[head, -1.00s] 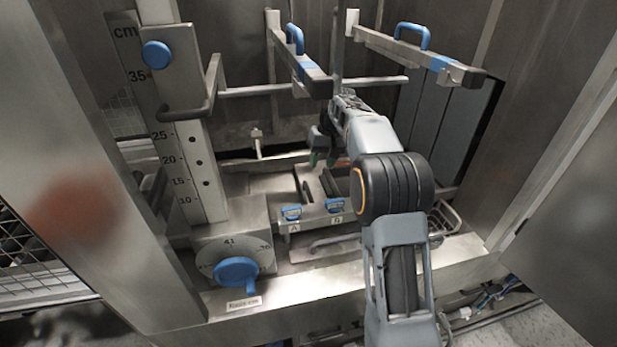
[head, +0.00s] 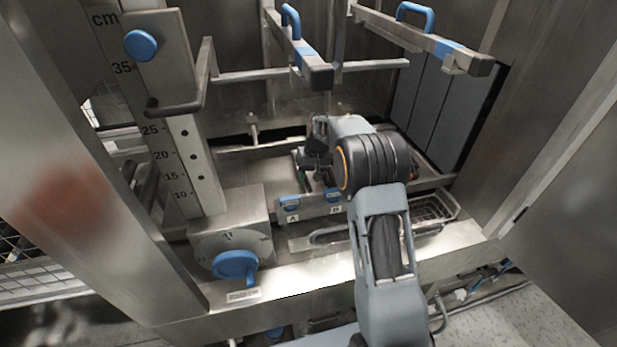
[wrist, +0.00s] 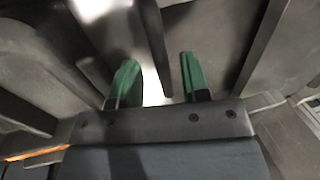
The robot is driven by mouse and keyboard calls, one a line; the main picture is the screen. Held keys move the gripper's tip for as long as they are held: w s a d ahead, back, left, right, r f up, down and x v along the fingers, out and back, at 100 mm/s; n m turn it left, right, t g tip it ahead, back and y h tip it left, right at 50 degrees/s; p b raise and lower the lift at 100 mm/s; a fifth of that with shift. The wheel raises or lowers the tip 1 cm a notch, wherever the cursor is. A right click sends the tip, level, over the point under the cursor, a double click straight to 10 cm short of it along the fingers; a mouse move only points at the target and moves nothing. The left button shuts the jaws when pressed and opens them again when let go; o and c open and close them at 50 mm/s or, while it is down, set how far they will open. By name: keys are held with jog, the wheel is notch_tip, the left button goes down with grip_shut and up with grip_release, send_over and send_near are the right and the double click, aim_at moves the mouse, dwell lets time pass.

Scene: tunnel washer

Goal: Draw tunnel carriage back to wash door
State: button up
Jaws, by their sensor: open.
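In the head view, a low metal unit with two blue latches marked A and B (head: 312,208) sits inside the steel chamber; I cannot tell for sure that it is the tunnel carriage. My gripper (head: 314,176) reaches down just behind these latches, partly hidden by my arm. In the wrist view my gripper (wrist: 158,80) is open, with green fingertips apart. A grey metal bar (wrist: 152,40) runs towards the gap between the fingers. Whether it touches either finger is unclear.
A centimetre scale post (head: 165,110) with a blue knob stands at left, above a dial with a blue handle (head: 236,264). Two rails with blue handles (head: 301,50) (head: 425,42) hang above my arm. A wire basket (head: 430,208) lies to the right.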

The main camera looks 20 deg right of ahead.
jog(key=shift+a+f, duration=0.15)
jog(key=shift+f, duration=0.45)
grip_shut()
